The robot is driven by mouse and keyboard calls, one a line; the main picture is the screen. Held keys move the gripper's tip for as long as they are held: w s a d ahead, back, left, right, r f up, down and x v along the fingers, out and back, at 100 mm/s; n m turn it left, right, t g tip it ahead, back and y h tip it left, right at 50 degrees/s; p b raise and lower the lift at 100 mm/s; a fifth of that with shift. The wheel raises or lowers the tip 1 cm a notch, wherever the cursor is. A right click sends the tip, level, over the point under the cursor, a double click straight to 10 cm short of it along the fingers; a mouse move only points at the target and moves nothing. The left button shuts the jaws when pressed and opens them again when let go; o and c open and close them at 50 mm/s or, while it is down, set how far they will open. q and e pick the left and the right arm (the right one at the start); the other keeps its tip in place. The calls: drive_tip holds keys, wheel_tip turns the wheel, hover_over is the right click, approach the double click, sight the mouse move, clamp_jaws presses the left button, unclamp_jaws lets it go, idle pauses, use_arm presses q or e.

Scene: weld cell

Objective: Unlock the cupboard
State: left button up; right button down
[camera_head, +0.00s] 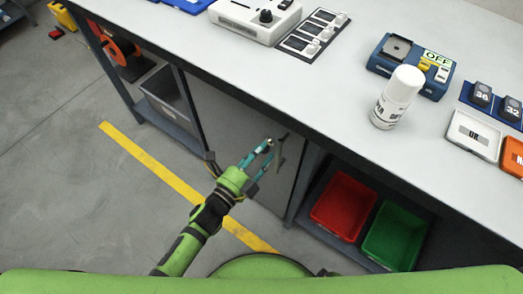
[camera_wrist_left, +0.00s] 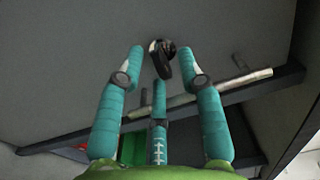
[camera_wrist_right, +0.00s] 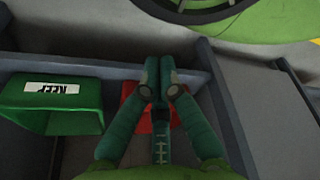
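The cupboard (camera_head: 232,112) is a grey door under the workbench; its face also fills the left wrist view (camera_wrist_left: 70,70). A small dark round lock with a short dark tab, perhaps a key, (camera_wrist_left: 162,58) shows on the door. My left gripper (camera_head: 271,150) is at the door's right side. In the left wrist view its fingers (camera_wrist_left: 161,60) are apart, one on each side of the lock, with no clear contact. My right gripper (camera_wrist_right: 159,68) has its fingertips together with nothing seen between them; it is outside the head view.
A red bin (camera_head: 343,206) and a green bin (camera_head: 395,236) stand on the low shelf right of the cupboard. The green bin also shows in the right wrist view (camera_wrist_right: 55,122). A white bottle (camera_head: 397,97) stands on the workbench top (camera_head: 310,85).

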use_arm(q)
drive_tip(key=shift+w+d, duration=0.25)
drive_tip(key=shift+w, duration=0.1)
clamp_jaws()
use_arm(e)
drive_tip(key=shift+w+a+r, duration=0.1)
drive_tip(key=shift+w+a, duration=0.1)
drive_tip(key=shift+w, duration=0.3)
drive_tip(key=shift+w+a+r, duration=0.1)
drive_tip(key=shift+w+a, duration=0.05)
drive_tip(key=shift+w, duration=0.3)
